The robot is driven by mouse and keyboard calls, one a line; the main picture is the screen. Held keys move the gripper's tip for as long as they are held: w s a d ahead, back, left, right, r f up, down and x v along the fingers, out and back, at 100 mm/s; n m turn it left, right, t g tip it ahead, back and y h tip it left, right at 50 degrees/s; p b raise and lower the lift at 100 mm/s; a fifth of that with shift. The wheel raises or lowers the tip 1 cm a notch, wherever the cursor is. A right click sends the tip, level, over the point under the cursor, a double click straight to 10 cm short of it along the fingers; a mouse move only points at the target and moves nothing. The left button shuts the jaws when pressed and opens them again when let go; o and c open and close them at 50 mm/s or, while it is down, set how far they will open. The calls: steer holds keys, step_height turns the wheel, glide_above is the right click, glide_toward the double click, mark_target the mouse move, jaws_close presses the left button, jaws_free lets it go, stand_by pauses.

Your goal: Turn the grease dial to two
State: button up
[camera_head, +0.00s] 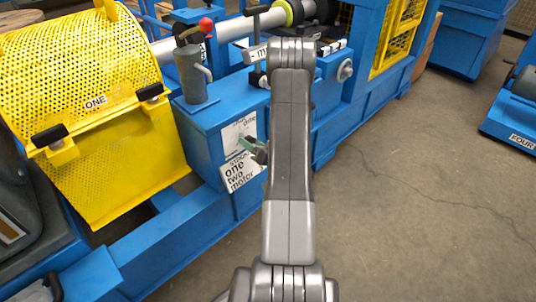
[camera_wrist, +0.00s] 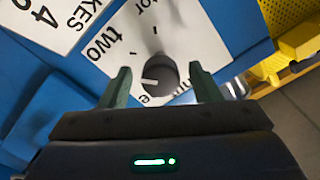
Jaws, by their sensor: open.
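The grease dial (camera_wrist: 162,78) is a dark round knob on a white label plate (camera_wrist: 196,45) in the wrist view. The word "two" is printed at its upper left, with a tick beside it. A pale mark shows on the knob's lower left side; I cannot tell which label it points to. My gripper (camera_wrist: 162,74) is open, with one green finger on each side of the knob and gaps between. In the head view my gripper (camera_head: 257,150) is in front of the lettered plates (camera_head: 240,172) on the blue machine; the dial is hidden there.
A yellow perforated guard (camera_head: 105,95) marked "ONE" is at the left. A grey post (camera_head: 190,75) and a red-knobbed lever (camera_head: 206,25) stand on the blue frame above the plates. The concrete floor (camera_head: 420,190) at the right is clear.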

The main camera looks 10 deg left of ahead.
steer(key=v, duration=1.1)
steer(key=shift+d+p, duration=0.15)
steer(key=shift+p, duration=0.3)
steer(key=shift+s, duration=0.1)
steer(key=b+x, duration=0.1)
steer(key=x, duration=1.3)
steer(key=shift+d, duration=0.1)
